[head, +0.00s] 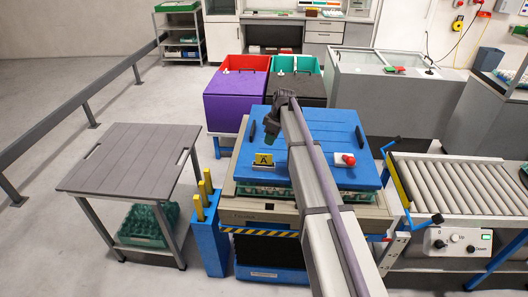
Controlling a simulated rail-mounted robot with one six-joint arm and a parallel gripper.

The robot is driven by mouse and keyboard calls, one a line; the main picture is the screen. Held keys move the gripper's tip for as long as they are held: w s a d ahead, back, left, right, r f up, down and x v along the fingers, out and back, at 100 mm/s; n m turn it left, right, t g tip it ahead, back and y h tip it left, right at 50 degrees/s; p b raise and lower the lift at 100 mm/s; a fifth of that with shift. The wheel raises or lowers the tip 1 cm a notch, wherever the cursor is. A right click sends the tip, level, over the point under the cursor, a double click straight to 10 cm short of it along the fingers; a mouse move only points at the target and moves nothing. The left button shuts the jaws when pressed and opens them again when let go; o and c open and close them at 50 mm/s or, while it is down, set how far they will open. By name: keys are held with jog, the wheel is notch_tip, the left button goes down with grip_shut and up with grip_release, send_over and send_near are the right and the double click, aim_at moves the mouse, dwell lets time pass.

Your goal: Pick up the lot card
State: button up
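A small yellow card marked "A" (263,160), which looks like the lot card, stands on the front left part of a blue slatted lid (325,133). My arm reaches in from the lower right over the lid. Its dark wrist bends down toward the card, and my gripper (261,155) is at or just behind the card's top. The fingers are too small and dark to make out, and I cannot tell whether they touch the card.
A red and white object (344,160) sits on the lid right of my arm. Egg trays (268,191) show under the lid. A roller conveyor (465,187) is at right, a grey table (130,158) at left. Purple (236,100) and black (308,90) bins stand behind.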

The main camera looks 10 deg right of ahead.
aim_at(263, 158)
jog(key=n, duration=0.3)
jog(key=shift+w+a+f, duration=0.1)
jog(key=shift+a+f, duration=0.05)
jog(key=shift+a, duration=0.1)
jog(key=b+x, duration=1.1)
jog(key=shift+f, duration=0.15)
jog(key=shift+r+p, duration=0.25)
jog(key=shift+p, duration=0.05)
grip_shut()
